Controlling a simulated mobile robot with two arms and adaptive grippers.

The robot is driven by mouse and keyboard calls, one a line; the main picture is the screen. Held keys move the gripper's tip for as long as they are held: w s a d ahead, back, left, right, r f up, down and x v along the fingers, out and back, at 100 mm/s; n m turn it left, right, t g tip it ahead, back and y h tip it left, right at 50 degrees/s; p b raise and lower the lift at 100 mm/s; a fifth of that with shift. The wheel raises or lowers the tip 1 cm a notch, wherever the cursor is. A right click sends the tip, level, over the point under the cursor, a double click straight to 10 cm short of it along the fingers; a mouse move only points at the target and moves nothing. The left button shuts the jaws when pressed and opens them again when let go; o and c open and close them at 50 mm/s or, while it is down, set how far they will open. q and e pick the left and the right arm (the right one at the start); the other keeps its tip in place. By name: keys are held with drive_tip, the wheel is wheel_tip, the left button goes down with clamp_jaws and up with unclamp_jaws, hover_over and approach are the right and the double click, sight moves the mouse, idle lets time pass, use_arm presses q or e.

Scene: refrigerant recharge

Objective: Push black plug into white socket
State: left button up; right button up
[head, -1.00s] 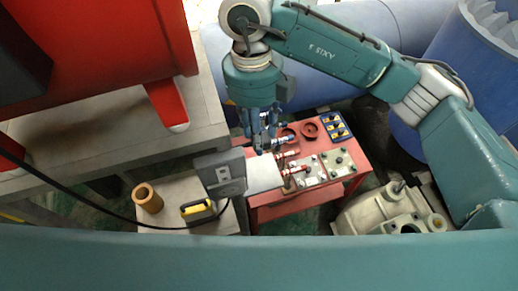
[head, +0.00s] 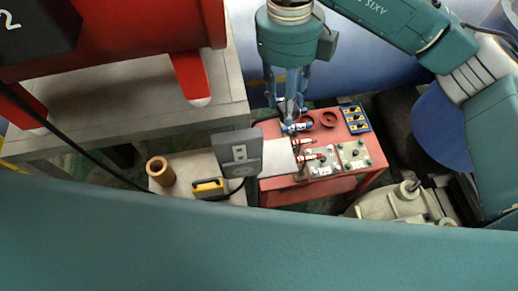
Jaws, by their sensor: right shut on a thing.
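A grey upright box (head: 227,149) stands left of the red table, with a pale socket plate (head: 239,153) on its front. A black cable (head: 95,163) comes in from the left edge and passes behind the teal foreground. A short dark length of it shows near a yellow-and-black item (head: 209,188); I cannot make out a black plug. My right gripper (head: 291,116) points down over the red table's left back part. It is shut on a small blue-and-white cylinder (head: 297,127), right of the box and apart from the socket. My left gripper is not in view.
The red table (head: 285,187) holds a red ring (head: 328,119), a blue tray (head: 355,118) with yellow parts, and panels with valves. A copper-coloured cylinder (head: 161,172) stands on the small pale table. A large red machine (head: 130,25) is at upper left.

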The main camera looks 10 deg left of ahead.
drive_tip(key=d+n, duration=0.3)
drive_tip(key=n, duration=0.1)
drive_tip(key=d+n+t, duration=0.1)
drive_tip(key=d+n, duration=0.2)
drive_tip(key=n, duration=0.2)
drive_tip(key=w+d+n, duration=0.1)
drive_tip(key=d+n, duration=0.2)
drive_tip(key=n, duration=0.1)
drive_tip(key=shift+w+d+r+n+h, duration=0.1)
drive_tip(key=shift+d+r+n+h, duration=0.1)
drive_tip(key=shift+d+n+h, duration=0.15)
drive_tip(key=shift+s+d+r+n+t+y, duration=0.1)
drive_tip(key=shift+s+d+n+t+y, duration=0.2)
drive_tip(key=shift+d+n, duration=1.6)
drive_tip(key=shift+s+d+r+n+t+y, duration=0.2)
drive_tip(key=shift+d+n, duration=0.7)
drive_tip(key=shift+n, duration=2.05)
drive_tip(key=shift+s+d+f+n+t+y, duration=0.1)
drive_tip(key=shift+s+d+n+t+y, duration=0.2)
drive_tip(key=shift+d+n, duration=1.6)
drive_tip(key=shift+a+n, duration=0.5)
